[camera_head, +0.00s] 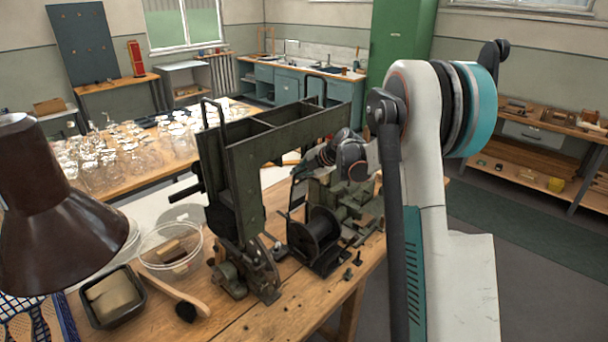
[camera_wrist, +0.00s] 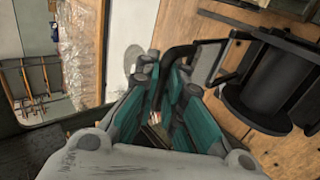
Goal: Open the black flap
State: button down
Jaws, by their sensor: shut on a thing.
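The dark green tufting machine (camera_head: 232,170) stands on the wooden workbench in the head view. My gripper (camera_head: 303,168) reaches in from the right at the machine's right side, small and partly hidden there. In the wrist view my gripper (camera_wrist: 164,78) has its teal fingers close together around a black bent bar (camera_wrist: 190,50). The bar runs between the fingers and out to the upper right. I cannot make out the rest of the black flap or how far it stands open; the fingers cover what lies below.
A black spool (camera_head: 316,236) sits right of the machine's foot; it is also at the right of the wrist view (camera_wrist: 275,85). A brown lamp (camera_head: 60,215), clear bowl (camera_head: 170,247), black tray (camera_head: 112,298) and wooden-handled brush (camera_head: 180,298) lie left. Glassware fills the table behind.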

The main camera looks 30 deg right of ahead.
jog(key=shift+w+d+r, duration=0.1)
jog(key=shift+w+r, duration=0.05)
jog(key=c, duration=2.1)
grip_release()
jog(key=o, duration=0.4)
jog(key=shift+s+r, duration=0.1)
jog(key=shift+s, duration=0.1)
jog(key=shift+w, duration=0.1)
jog(key=v, duration=1.1)
jog(key=shift+s+r, duration=0.3)
jog(key=shift+r, duration=0.1)
